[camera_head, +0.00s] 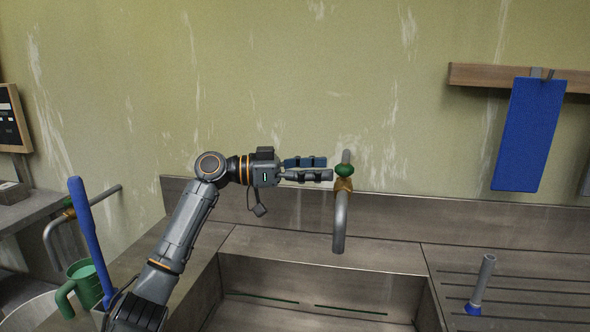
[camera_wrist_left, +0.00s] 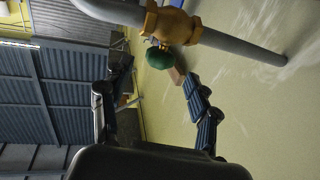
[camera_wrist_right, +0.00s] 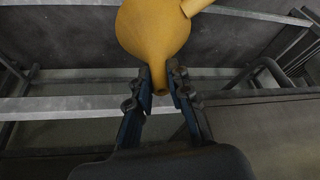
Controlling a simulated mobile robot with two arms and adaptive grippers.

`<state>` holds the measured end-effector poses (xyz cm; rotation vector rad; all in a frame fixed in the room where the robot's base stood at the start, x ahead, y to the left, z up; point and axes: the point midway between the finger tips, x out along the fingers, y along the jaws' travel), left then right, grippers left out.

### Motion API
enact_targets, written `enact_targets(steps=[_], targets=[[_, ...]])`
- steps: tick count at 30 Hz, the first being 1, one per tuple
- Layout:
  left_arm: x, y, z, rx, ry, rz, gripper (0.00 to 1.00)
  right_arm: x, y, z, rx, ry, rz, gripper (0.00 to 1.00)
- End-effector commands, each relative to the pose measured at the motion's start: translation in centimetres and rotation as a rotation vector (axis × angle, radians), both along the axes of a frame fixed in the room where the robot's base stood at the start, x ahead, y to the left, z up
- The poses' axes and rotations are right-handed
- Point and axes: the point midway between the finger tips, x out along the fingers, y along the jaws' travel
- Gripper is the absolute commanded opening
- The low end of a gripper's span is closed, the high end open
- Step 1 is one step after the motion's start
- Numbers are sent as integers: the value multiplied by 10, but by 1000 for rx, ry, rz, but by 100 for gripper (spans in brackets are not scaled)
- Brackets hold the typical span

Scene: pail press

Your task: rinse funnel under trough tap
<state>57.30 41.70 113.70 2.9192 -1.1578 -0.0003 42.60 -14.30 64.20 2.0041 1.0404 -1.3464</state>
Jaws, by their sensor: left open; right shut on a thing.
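The trough tap (camera_head: 340,215) is a grey pipe with a brass body and a green knob (camera_head: 345,170), on the wall above the metal trough (camera_head: 320,277). My left gripper (camera_head: 330,168) is open just left of the green knob, with no contact visible. In the left wrist view the green knob (camera_wrist_left: 160,57) and brass body (camera_wrist_left: 172,25) lie beyond the spread fingers. The yellow funnel (camera_wrist_right: 155,30) shows in the right wrist view. My right gripper (camera_wrist_right: 160,85) is shut on the funnel's narrow spout. The funnel and right gripper are outside the head view.
A blue cloth (camera_head: 529,135) hangs from a wooden rail (camera_head: 470,76) at right. A grey tube with a blue base (camera_head: 482,285) stands on the ribbed drainboard. A green jug (camera_head: 85,280), a blue-handled tool (camera_head: 90,235) and a second tap (camera_head: 55,235) are at left.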

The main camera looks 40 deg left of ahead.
Motion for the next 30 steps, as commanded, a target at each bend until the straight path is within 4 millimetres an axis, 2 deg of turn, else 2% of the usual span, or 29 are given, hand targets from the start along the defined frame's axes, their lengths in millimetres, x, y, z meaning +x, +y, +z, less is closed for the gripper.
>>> enact_targets(steps=[6, 12, 30], targets=[[-31, 30, -1, 0, 3, 1, 61, 0, 0, 0, 0, 0, 0, 0], [-46, 43, -1, 1, 2, -1, 61, 0, 0, 0, 0, 0, 0, 0], [-47, 44, 0, 1, 1, -1, 61, 0, 0, 0, 0, 0, 0, 0]])
